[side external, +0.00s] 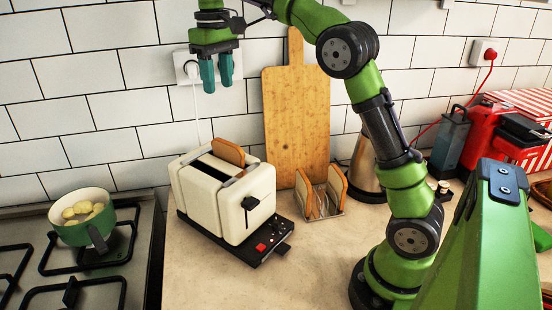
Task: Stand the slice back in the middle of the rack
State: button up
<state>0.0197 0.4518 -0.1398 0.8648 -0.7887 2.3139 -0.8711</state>
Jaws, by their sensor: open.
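A slice of bread (229,152) stands upright in a slot of the cream toaster (237,209), its top part sticking out. The toaster's front slot looks empty and dark. The rack (326,212) is a small metal toast rack on the counter, right of the toaster. It holds a slice at its left side (303,193) and a slice at its right side (337,186), with a gap in the middle between them. My gripper (217,88) is open and empty, high above the toaster in front of the tiled wall, its fingers pointing down.
A wooden cutting board (297,120) leans on the wall behind the rack. A metal kettle (366,170) stands right of the rack, partly behind my arm. A green pot (82,216) sits on the stove at left. The counter (205,280) in front of the toaster is clear.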

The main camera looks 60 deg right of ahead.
send_near(227, 142)
jog(key=f, duration=0.5)
jog(key=shift+w+f, duration=0.25)
jog(key=shift+w, duration=0.15)
jog(key=f, duration=0.2)
jog(key=s+f, duration=0.1)
jog(key=f, duration=0.1)
jog(key=shift+f, duration=0.1)
jog(key=shift+w+f, duration=0.1)
jog(key=shift+f, duration=0.4)
grip_shut()
